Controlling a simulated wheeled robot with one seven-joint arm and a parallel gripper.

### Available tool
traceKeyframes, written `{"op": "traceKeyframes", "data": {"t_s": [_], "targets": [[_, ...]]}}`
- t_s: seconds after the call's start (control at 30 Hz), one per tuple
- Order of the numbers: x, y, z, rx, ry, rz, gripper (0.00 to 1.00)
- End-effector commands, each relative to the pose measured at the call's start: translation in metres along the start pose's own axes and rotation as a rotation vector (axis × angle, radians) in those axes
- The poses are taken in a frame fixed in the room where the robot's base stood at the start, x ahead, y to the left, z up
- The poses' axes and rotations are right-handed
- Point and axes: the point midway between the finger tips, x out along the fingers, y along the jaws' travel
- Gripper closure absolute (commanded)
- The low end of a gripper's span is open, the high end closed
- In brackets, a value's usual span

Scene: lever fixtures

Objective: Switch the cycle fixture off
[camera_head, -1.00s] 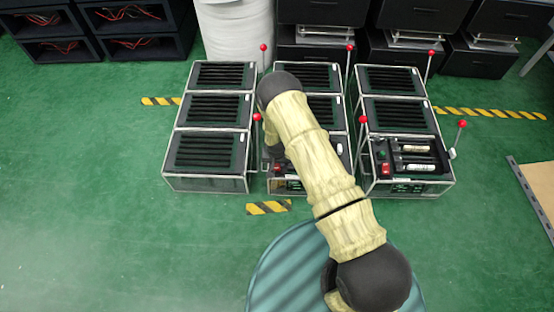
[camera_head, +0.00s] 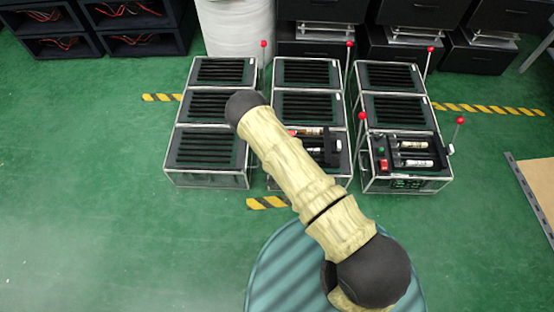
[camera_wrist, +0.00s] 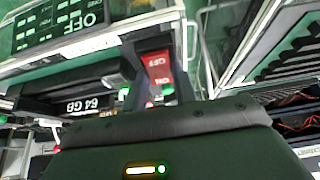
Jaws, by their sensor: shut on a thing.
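Box-shaped fixtures stand in three columns in the head view. In the wrist view my gripper (camera_wrist: 155,125) is close to a fixture with a red switch (camera_wrist: 158,68), and the dark hand fills the lower middle. Which fixture is the cycle one cannot be told.
Other levers rise behind. Black cabinets (camera_head: 425,13) and a white cylinder (camera_head: 237,32) stand at the back. The green floor is clear at left and front.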

Motion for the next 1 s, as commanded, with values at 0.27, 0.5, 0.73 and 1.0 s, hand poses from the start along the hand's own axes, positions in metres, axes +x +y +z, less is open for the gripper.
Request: {"op": "traceKeyframes", "data": {"t_s": [0.27, 0.5, 0.73, 1.0], "targets": [[0.000, 0.001, 0.001, 0.000, -0.003, 0.002, 0.51], [-0.001, 0.001, 0.001, 0.000, -0.002, 0.001, 0.51], [-0.022, 0.000, -0.002, 0.000, -0.002, 0.000, 0.51], [-0.075, 0.000, -0.002, 0.000, -0.003, 0.000, 0.51]]}}
